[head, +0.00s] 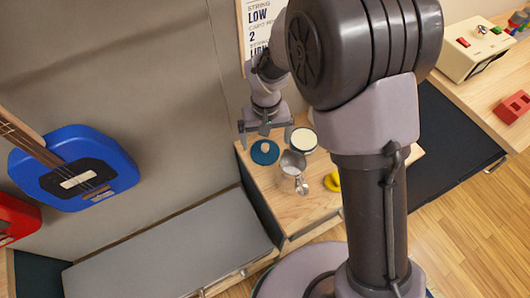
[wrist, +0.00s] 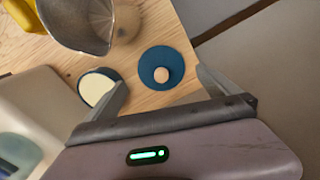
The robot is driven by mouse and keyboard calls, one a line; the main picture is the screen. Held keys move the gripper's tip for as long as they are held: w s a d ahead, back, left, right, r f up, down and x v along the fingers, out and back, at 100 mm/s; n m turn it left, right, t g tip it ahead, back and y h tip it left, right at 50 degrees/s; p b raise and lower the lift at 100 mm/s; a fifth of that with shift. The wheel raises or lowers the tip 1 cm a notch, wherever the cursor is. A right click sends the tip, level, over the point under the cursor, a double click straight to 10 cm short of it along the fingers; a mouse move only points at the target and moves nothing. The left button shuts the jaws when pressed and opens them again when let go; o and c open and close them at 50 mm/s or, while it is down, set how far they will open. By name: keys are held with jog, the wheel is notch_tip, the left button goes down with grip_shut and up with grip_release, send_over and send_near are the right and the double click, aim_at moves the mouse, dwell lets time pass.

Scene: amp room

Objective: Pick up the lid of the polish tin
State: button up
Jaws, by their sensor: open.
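The lid, a dark blue disc with a pale round knob (head: 265,152), lies flat on the wooden worktop. It also shows in the wrist view (wrist: 152,60), with the knob at its middle. The open tin (head: 304,140), with cream polish and a dark rim, stands beside it; it is left of the lid in the wrist view (wrist: 97,87). My gripper (head: 266,131) is open and empty, pointing down at the lid. In the wrist view its fingertips (wrist: 161,78) lie either side of the lid, with the left one overlapping the tin's edge. I cannot tell the remaining height.
A metal jug (head: 292,163) stands close to the lid and tin, also in the wrist view (wrist: 80,20). A yellow thing (head: 333,181) is partly hidden by my arm. A wall with a poster (head: 259,25) rises behind. A grey bench (head: 170,250) is at lower left.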

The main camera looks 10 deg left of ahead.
aim_at(265, 146)
jog(key=f+b, duration=0.1)
jog(key=f, duration=0.1)
jog(key=f+b, duration=0.1)
jog(key=f, duration=0.2)
jog(key=shift+w+a+f+b, duration=0.15)
jog(key=shift+a+f+b, duration=0.05)
jog(key=shift+b, duration=0.15)
jog(key=shift+r, duration=0.2)
jog(key=shift+c, duration=0.4)
jog(key=c, duration=1.2)
